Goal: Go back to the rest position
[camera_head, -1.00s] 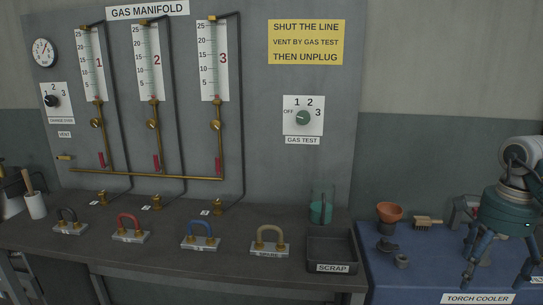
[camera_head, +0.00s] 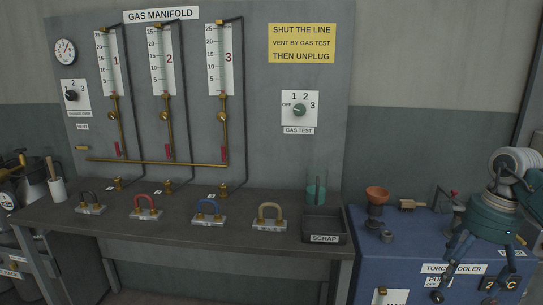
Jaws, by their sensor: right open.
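My right gripper (camera_head: 480,270) is at the right side, pointing down in front of the blue torch cooler (camera_head: 390,268). Its fingers are spread and nothing shows between them. The gas manifold panel (camera_head: 260,120) stands behind the dark bench (camera_head: 130,215), with three numbered gauges and a gas test knob (camera_head: 299,110).
On the bench stand several small plates with coloured loops, including a red one (camera_head: 147,202) and a blue one (camera_head: 208,207). The scrap tray (camera_head: 324,238) is at the bench's right end.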

